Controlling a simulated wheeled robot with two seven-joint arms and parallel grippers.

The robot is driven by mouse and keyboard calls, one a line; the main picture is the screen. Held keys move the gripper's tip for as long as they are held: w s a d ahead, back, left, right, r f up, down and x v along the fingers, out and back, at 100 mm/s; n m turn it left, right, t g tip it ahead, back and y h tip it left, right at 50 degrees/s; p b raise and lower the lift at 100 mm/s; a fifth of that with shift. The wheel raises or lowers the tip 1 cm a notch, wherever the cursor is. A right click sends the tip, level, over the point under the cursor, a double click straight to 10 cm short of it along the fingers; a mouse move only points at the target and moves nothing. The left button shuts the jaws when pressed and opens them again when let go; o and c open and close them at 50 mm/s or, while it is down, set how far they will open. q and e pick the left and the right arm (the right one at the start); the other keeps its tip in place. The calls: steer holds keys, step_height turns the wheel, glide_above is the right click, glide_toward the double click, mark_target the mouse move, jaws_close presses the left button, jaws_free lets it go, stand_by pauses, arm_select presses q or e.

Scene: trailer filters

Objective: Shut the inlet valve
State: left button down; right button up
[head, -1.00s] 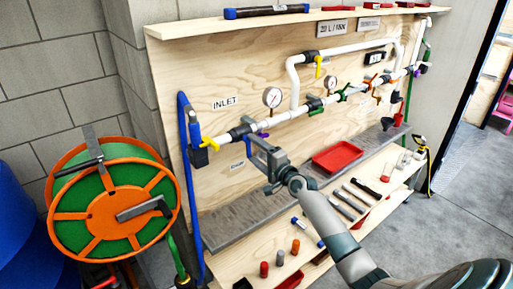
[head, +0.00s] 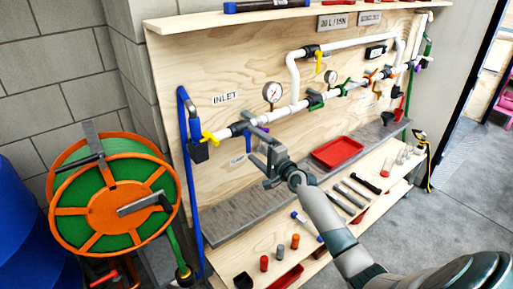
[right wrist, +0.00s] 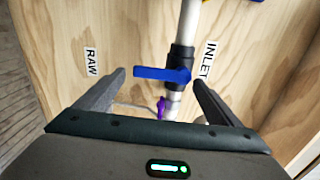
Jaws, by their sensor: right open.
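The inlet valve has a black body (right wrist: 181,58) on the white pipe, beside the INLET label (right wrist: 208,58) in the right wrist view. Its blue lever (right wrist: 150,73) lies crosswise to the pipe there. In the head view the valve body (head: 238,128) sits below and right of the INLET label (head: 226,97), with the lever partly hidden by my gripper. My right gripper (head: 256,138) is open in front of the pipe. In the right wrist view the lever appears between its fingers (right wrist: 159,80); I cannot tell whether they touch. My left gripper is not in view.
A yellow handle (head: 209,138) is close left of the valve, and a purple part (right wrist: 161,104) is by the pipe. Gauges and more valves follow to the right. A red tray (head: 338,151) and tools lie below. A hose reel (head: 110,208) stands left.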

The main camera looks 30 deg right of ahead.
steer(key=s+d+b, duration=0.1)
steer(key=s+b, duration=0.2)
steer(key=s, duration=1.4)
steer(key=shift+s+d, duration=0.2)
